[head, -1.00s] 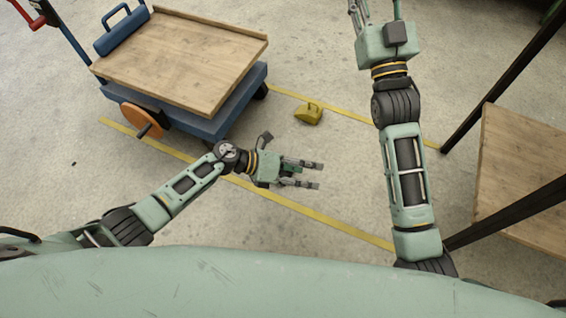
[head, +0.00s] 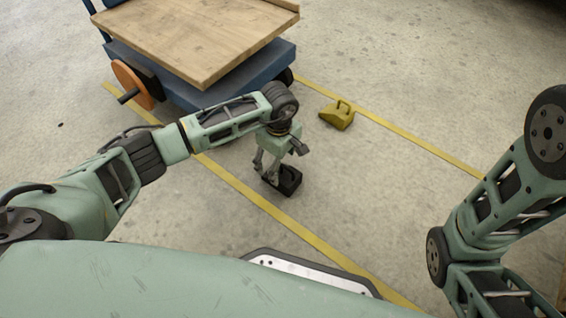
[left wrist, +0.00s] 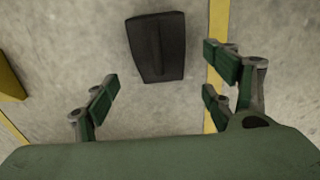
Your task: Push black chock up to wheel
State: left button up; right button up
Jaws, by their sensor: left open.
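The black chock (head: 289,182) stands on the floor in the head view, between the two yellow lines and close to the near one. My left gripper (head: 268,171) points down beside it and hides part of it. In the left wrist view the chock (left wrist: 157,47) lies ahead of my open, empty left fingers (left wrist: 160,92), roughly centred between them. My right gripper is out of frame.
A yellow chock (head: 337,115) sits near the far yellow line (head: 400,132). The blue cart (head: 200,93) carries a wooden deck (head: 200,35) and has an orange handwheel (head: 131,84) on its left. Floor right of the black chock is clear.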

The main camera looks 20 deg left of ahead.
aim_at(280, 175)
pick_arm(q)
notch_tip(280, 175, down, 7)
jog(key=b, duration=0.5)
jog(key=shift+f, duration=0.2)
jog(key=shift+r, duration=0.1)
jog(key=shift+c, duration=0.4)
jog(key=c, duration=1.5)
jog(key=shift+w+a+b, duration=0.1)
jog(key=shift+w+a, duration=0.15)
jog(key=shift+a, duration=0.55)
jog(key=shift+w+a+b, duration=0.1)
jog(key=shift+w+a, duration=0.15)
jog(key=shift+a, duration=0.6)
jog(key=shift+w+a+b, duration=0.1)
jog(key=shift+w+a, duration=0.15)
jog(key=shift+a, duration=0.55)
jog(key=shift+w+a+b, duration=0.3)
jog(key=shift+w+a, duration=0.1)
jog(key=shift+a, duration=0.8)
jog(key=shift+w+a+b, duration=0.25)
jog(key=shift+w+a, duration=0.1)
jog(key=shift+a, duration=0.9)
jog(key=shift+w+a+b, duration=0.3)
jog(key=shift+w+a, duration=0.1)
jog(key=shift+a, duration=0.8)
jog(key=shift+w+a, duration=0.2)
jog(key=shift+a, duration=0.35)
jog(key=shift+w+a, duration=0.15)
jog(key=shift+a, duration=0.4)
